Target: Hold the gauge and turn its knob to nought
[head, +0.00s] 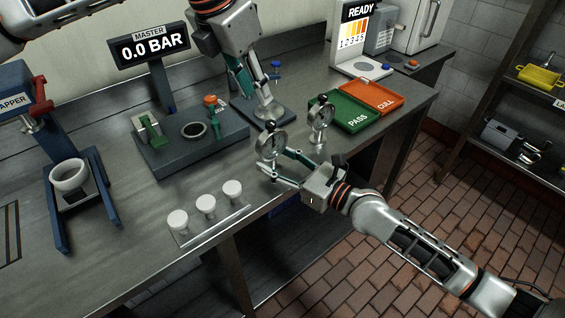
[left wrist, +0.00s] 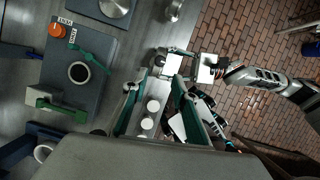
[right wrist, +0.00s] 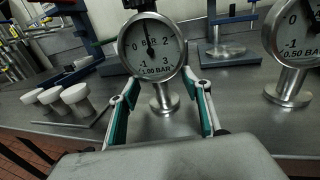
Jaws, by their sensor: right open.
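A round silver gauge (head: 272,142) stands upright on the bench near its front edge. In the right wrist view its dial (right wrist: 152,47) is marked 1.00 BAR, with the needle pointing about straight up; a dark part (right wrist: 139,4) on top is cut by the frame, and I cannot tell if it is the knob. My right gripper (head: 281,165) is open, low at the gauge, its fingers (right wrist: 163,92) to either side of the stem; contact is not clear. My left gripper (head: 256,98) is open and empty above the bench, behind the gauge.
A second gauge (head: 320,112), marked 0.50 BAR, stands to the right. Three white-capped pieces (head: 205,205) stand in front left. A dark fixture block (head: 185,155) lies behind, below the MASTER display (head: 149,48) reading 0.0 BAR. Green PASS (head: 352,112) and orange CULL (head: 375,95) trays lie right.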

